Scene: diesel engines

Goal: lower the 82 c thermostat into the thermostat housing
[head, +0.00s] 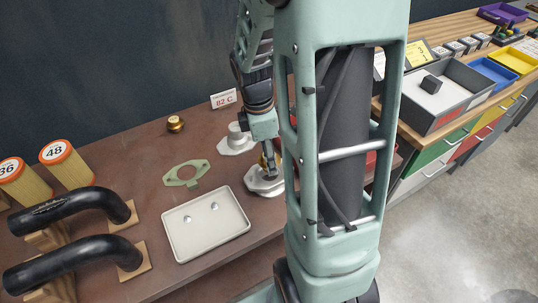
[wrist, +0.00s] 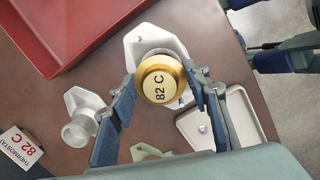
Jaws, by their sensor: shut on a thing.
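My gripper (wrist: 161,86) is shut on the brass 82 C thermostat (wrist: 160,80), its lettered round top facing the wrist camera. The light metal thermostat housing (wrist: 136,48) lies behind it in the wrist view, its flange showing around the thermostat. The thermostat hides the housing's opening. In the head view my gripper (head: 267,160) holds the thermostat just over or at the housing (head: 264,187). My arm partly covers this spot, and I cannot tell whether thermostat and housing touch.
Another brass thermostat (head: 175,124) stands farther back. A pale cover (head: 237,141), green gasket (head: 187,174) and white tray (head: 180,249) with two bolts surround the housing. A red tray (wrist: 75,35) is close by. Black hoses (head: 75,205) lie left.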

